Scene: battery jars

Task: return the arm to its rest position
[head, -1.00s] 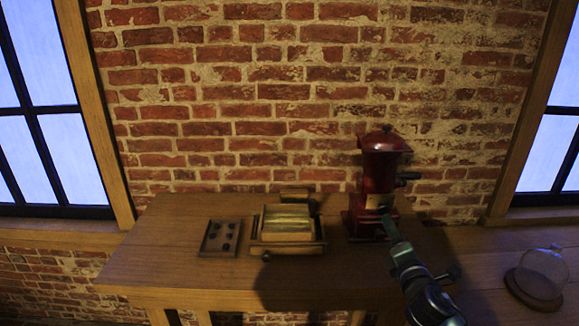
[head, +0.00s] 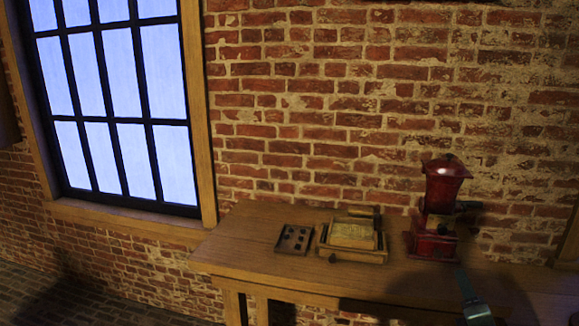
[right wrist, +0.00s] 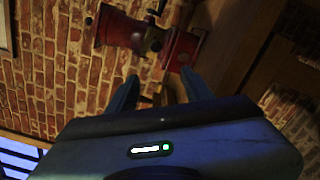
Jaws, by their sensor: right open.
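My right gripper (head: 465,276) shows at the lower right of the head view, in front of and below the red grinder-like device (head: 441,190). In the right wrist view its two fingers (right wrist: 159,76) are spread apart, and I see nothing held between them. The red device (right wrist: 150,36) shows beyond the fingertips, turned on its side in that picture. My left gripper is not in view.
The wooden table (head: 225,250) stands against a brick wall. The table's left end is clear. A window (head: 110,110) is at left.

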